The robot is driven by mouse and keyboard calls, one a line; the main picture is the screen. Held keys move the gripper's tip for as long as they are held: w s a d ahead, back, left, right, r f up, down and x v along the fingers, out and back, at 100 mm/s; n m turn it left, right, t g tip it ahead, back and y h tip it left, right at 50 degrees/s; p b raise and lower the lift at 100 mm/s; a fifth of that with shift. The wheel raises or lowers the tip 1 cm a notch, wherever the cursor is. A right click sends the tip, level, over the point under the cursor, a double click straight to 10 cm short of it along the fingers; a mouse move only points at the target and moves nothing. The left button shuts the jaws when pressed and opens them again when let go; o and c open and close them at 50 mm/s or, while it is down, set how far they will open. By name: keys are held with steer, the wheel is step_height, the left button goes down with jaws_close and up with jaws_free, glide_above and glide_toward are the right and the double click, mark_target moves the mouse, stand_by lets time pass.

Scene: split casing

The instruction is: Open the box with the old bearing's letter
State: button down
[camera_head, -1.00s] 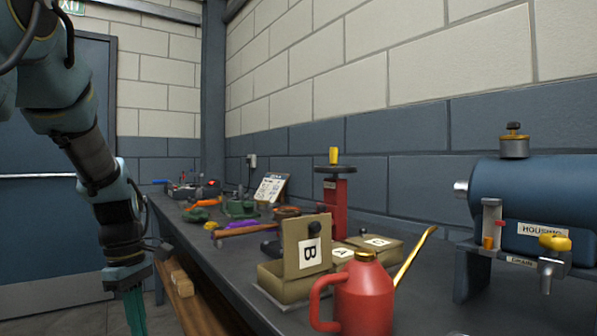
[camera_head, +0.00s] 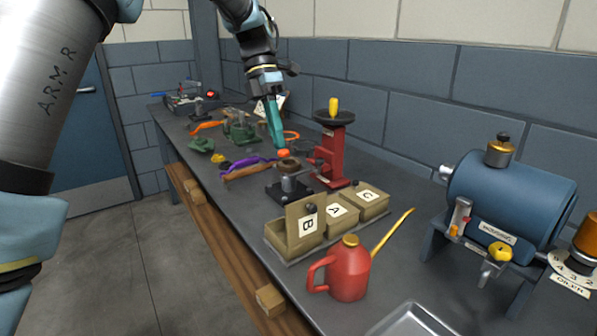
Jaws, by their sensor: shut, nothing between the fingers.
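Three tan lidded boxes stand in a row on the workbench. Box B (camera_head: 306,226) is nearest me; its lid is raised upright with the letter B facing me, and part of its open inside shows. Box A (camera_head: 342,212) and box C (camera_head: 370,197) have their lids down. My gripper (camera_head: 276,128) points down with teal fingers shut and empty, over the bench beyond the boxes. A brownish ring-shaped part (camera_head: 288,164) sits on a dark stand (camera_head: 288,190) below the gripper. I cannot read any letter on it.
A red oil can (camera_head: 348,272) with a long spout stands close in front of the boxes. A red press (camera_head: 334,150) rises behind them. A blue housing (camera_head: 512,197) is at right, a metal tray (camera_head: 413,322) at the front.

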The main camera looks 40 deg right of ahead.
steer(key=p+x, duration=0.2)
steer(key=x, duration=0.7)
steer(key=p, duration=0.1)
glide_toward(310, 222)
steer(key=shift+s+a+f, duration=0.15)
steer(key=shift+f, duration=0.45)
steer(key=shift+s+a+f, duration=0.15)
steer(key=shift+f, duration=0.45)
